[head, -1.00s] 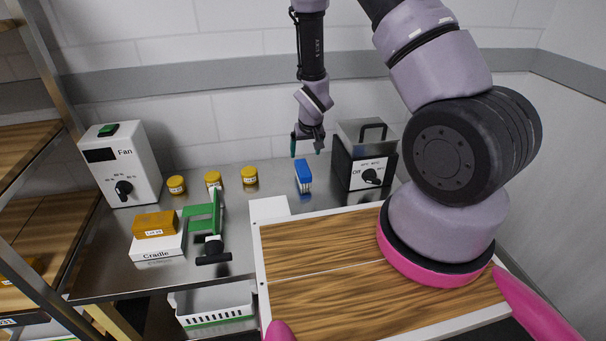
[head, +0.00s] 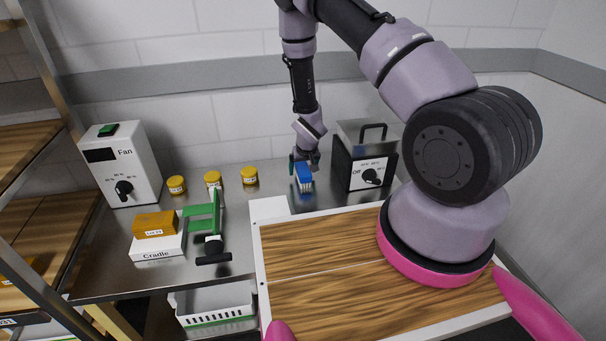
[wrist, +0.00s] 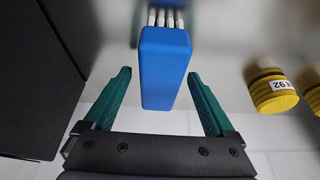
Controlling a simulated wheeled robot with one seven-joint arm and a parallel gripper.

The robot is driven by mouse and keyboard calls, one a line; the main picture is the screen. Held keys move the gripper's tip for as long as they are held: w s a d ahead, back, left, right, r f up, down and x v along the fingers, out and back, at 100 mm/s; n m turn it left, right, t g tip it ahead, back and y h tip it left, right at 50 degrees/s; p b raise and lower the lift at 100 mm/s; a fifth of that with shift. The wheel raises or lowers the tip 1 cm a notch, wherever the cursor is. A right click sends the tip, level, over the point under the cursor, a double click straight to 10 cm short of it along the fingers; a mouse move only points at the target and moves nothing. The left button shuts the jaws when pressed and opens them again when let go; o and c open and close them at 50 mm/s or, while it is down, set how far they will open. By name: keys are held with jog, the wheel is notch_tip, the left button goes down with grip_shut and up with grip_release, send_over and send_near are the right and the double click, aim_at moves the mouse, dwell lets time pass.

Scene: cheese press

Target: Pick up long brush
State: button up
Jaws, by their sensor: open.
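The brush has a blue block-shaped body and pale bristles, and stands on the steel counter in the head view (head: 304,174). In the wrist view the blue brush (wrist: 165,65) sits between and just ahead of the two green fingers, with bristles at the top of the picture. My gripper (wrist: 160,92) is open, with a gap visible between each finger and the brush. In the head view my gripper (head: 305,160) is right at the brush from behind and above; the fingers partly hide there.
A black box with a dial and handle (head: 366,165) stands close to the right of the brush. Yellow-lidded jars (head: 249,175) stand to the left. A wooden board (head: 330,290) lies in front.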

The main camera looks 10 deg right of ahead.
aim_at(303, 167)
jog(key=shift+f, duration=0.2)
dwell(0.6)
jog(key=shift+c, duration=0.3)
grip_shut()
notch_tip(303, 167, up, 10)
jog(key=shift+r, duration=0.25)
